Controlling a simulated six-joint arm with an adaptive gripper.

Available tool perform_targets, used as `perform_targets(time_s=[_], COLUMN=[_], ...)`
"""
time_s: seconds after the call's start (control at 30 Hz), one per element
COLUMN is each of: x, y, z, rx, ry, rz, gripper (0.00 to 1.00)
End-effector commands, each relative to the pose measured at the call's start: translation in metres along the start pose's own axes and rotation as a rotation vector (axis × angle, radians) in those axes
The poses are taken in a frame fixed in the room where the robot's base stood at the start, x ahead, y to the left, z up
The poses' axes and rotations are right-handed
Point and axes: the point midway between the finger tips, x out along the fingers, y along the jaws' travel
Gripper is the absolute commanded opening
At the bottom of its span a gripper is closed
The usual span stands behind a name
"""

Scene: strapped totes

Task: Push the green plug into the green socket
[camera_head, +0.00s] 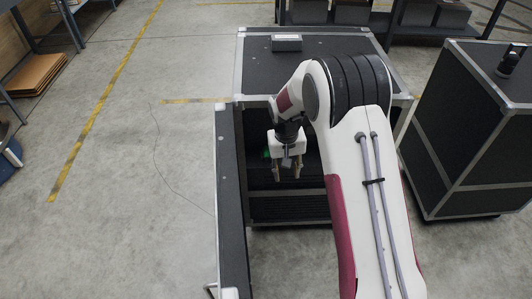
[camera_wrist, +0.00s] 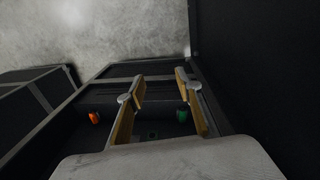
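The green plug (camera_wrist: 182,115) shows in the wrist view inside the dark open tote, beside the right finger. A small green spot (camera_head: 266,154) left of my gripper in the head view may be the same plug. My gripper (camera_head: 288,174) hangs pointing down at the tote's open front. Its two tan-padded fingers are wide apart in the wrist view (camera_wrist: 160,82), with nothing held between them. A small dark square with a faint green tint (camera_wrist: 153,134) lies low between the fingers; I cannot tell whether it is the green socket.
An orange plug (camera_wrist: 94,117) sits left of the fingers. The strapped tote (camera_head: 252,70) has an open door (camera_head: 230,190) at its left, and a small grey box (camera_head: 286,43) on top. Another tote (camera_head: 455,120) stands right.

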Motion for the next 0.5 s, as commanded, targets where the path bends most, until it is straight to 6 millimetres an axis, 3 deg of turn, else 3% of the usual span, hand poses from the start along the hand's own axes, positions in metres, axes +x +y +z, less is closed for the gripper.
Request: perform_targets(time_s=[0.5], x=[0.069], y=[-0.015], z=[-0.041], rx=[0.007], ry=[0.033], rz=[0.006], gripper=[0.35])
